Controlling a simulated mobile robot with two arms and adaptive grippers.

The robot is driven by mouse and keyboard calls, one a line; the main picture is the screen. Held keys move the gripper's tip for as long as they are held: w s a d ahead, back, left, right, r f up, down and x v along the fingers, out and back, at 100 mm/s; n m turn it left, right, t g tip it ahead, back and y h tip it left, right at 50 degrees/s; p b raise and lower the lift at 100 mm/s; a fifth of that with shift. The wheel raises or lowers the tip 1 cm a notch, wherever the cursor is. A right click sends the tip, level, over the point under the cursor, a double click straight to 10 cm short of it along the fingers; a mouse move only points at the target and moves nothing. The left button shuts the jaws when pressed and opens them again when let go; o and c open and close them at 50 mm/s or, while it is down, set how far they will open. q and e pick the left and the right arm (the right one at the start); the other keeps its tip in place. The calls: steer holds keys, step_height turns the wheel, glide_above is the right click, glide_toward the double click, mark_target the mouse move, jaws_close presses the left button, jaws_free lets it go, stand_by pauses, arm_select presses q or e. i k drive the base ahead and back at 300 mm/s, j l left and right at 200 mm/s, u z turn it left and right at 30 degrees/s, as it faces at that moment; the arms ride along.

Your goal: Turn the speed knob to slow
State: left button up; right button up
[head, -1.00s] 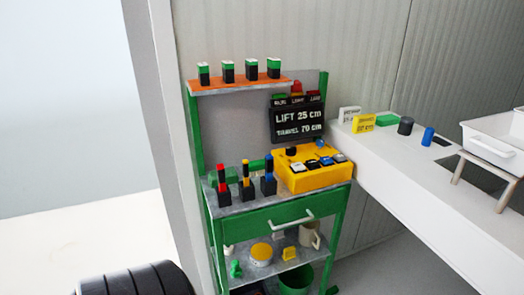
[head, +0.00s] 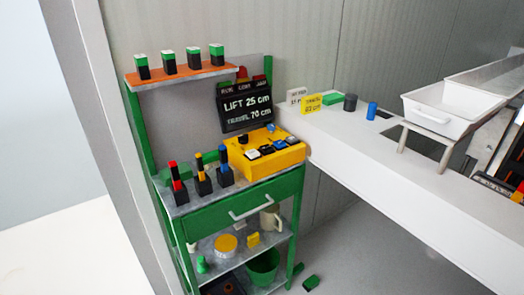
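A yellow control box (head: 268,160) sits on the right part of the green cart's top. Several black, white and blue buttons are on its sloping face. A small black knob-like part (head: 243,139) stands at its upper left, and a small blue part (head: 271,127) is at its back edge. I cannot tell which of these is the speed knob, nor read any setting mark. Behind the box a black display (head: 244,106) reads "LIFT 25 cm" and "TRAVEL 70 cm". Neither gripper is in view.
The green cart (head: 240,210) holds several black blocks with coloured tops, a closed drawer, and a lower shelf with a mug (head: 270,217). A green bucket (head: 262,268) is below. A long white counter (head: 400,170) adjoins at right. A green block (head: 311,282) lies on the floor.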

mark_target(271, 127)
steer(key=i+z, duration=0.15)
steer(key=z, duration=0.2)
steer(key=i+z, duration=0.1)
steer(key=z, duration=0.3)
steer(key=i+z, duration=0.15)
steer(key=z, duration=0.2)
